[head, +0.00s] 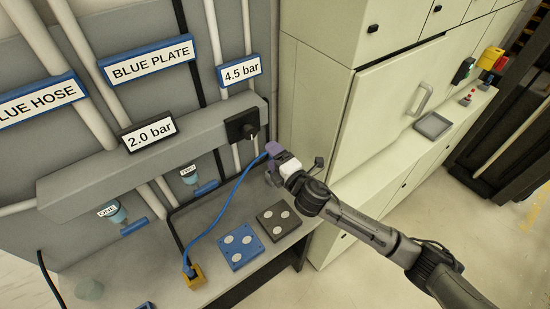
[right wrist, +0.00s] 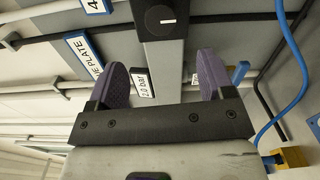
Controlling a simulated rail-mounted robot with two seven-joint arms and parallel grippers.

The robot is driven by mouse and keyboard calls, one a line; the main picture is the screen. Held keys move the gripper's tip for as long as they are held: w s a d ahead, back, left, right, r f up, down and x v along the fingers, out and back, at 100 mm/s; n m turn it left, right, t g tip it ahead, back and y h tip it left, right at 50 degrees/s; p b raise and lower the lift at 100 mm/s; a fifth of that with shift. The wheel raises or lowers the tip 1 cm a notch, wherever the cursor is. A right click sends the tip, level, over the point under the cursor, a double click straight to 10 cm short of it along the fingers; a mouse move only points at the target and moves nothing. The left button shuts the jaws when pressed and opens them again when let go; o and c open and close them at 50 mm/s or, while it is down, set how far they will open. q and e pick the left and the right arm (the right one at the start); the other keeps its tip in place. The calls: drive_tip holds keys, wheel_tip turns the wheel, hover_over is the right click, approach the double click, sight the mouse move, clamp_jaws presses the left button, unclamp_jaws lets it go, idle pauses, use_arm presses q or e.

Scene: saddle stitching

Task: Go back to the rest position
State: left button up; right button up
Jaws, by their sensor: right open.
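My right gripper (head: 271,163) is at the end of the dark arm that comes in from the lower right of the head view. It is in front of the grey panel, below and right of the black dial (head: 242,125). In the right wrist view its two purple fingers (right wrist: 163,78) are wide apart with nothing between them. The dial (right wrist: 160,18) shows beyond the fingers there. A blue hose (head: 222,216) rises from a yellow block (head: 195,278) towards the gripper; its upper end is hard to make out. In the wrist view the hose (right wrist: 304,70) lies right of the fingers. My left gripper is not in view.
A blue plate (head: 241,247) and a dark plate (head: 278,220), each with several pale discs, lie on the bench. Blue-handled valves (head: 206,187) hang under the grey beam (head: 80,180). A cream cabinet (head: 316,100) and a counter with a grey tray (head: 433,125) stand right.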

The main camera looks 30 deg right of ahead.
drive_tip(key=shift+s, duration=0.1)
idle(0.6)
drive_tip(key=s+d+r+m+g+h, duration=0.3)
drive_tip(key=s+m+g+h, duration=0.4)
drive_tip(key=m, duration=0.7)
drive_tip(key=s+a+f+m+g+y+p, duration=0.1)
drive_tip(key=s+f+g+p, duration=0.1)
drive_tip(key=s, duration=0.9)
drive_tip(key=s+a+f+m+g+y+p, duration=0.2)
drive_tip(key=s+f+p, duration=0.2)
drive_tip(key=s, duration=0.6)
drive_tip(key=s+a+f+m+g+y+p, duration=0.1)
drive_tip(key=s+a+f+g+p, duration=0.1)
drive_tip(key=s, duration=0.9)
drive_tip(key=shift+s+f+m+g+y+p, duration=0.3)
drive_tip(key=shift+f+g+p, duration=0.3)
drive_tip(key=shift+p, duration=0.65)
